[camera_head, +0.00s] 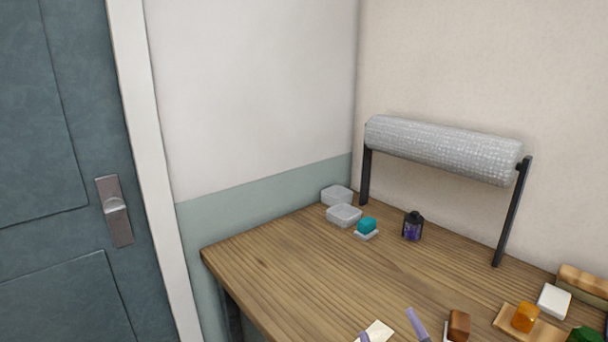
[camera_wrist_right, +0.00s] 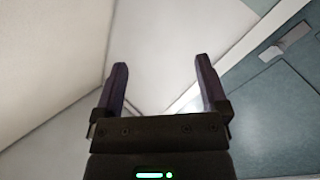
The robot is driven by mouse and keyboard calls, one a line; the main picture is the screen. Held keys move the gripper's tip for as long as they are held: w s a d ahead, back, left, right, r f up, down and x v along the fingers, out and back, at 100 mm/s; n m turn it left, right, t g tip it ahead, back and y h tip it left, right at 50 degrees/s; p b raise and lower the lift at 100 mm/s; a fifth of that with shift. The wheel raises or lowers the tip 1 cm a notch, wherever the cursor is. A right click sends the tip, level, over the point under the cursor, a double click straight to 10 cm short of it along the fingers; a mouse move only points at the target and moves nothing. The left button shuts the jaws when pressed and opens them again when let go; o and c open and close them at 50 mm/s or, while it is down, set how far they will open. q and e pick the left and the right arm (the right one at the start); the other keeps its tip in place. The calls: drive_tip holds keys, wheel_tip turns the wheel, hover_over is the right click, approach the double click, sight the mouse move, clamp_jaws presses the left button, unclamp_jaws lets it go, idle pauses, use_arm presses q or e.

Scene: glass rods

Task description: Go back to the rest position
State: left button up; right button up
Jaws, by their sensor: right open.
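My right gripper (camera_head: 391,322) shows at the bottom edge of the head view as two purple fingertips, spread apart in front of the table. In the right wrist view its two dark fingers (camera_wrist_right: 160,64) stand wide apart with nothing between them. They point toward pale wall surfaces and the blue-green door. My left gripper is in neither view. I see no glass rods in these frames.
The wooden table (camera_head: 300,268) has a clear left half. Blocks (camera_head: 525,317) crowd the right. A door (camera_head: 60,200) stands left.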

drive_tip(key=s+d+f+m+g+h, duration=0.1)
drive_tip(key=s+f+g, duration=0.1)
drive_tip(key=f, duration=0.1)
drive_tip(key=s+d+f+m+g+h, duration=0.1)
drive_tip(key=s+f+m+g, duration=0.1)
drive_tip(key=f, duration=0.1)
drive_tip(key=s+d+f+m+g+h, duration=0.1)
drive_tip(key=s+f+g, duration=0.1)
drive_tip(key=s+f, duration=0.1)
drive_tip(key=shift+d+f, duration=0.3)
drive_tip(key=s+a+f+m+g+y, duration=0.1)
drive_tip(key=s+f+g, duration=0.2)
drive_tip(key=s+g, duration=0.3)
drive_tip(key=s+f+g, duration=0.3)
drive_tip(key=s+f, duration=0.1)
drive_tip(key=s, duration=0.5)
wheel_tip(320, 180, down, 16)
drive_tip(key=s+g, duration=0.1)
drive_tip(key=s, duration=0.1)
drive_tip(key=s+d+f+g, duration=0.1)
drive_tip(key=s+d+f, duration=0.2)
drive_tip(key=s+f, duration=0.9)
drive_tip(key=shift+s+g, duration=0.3)
drive_tip(key=shift+s, duration=0.25)
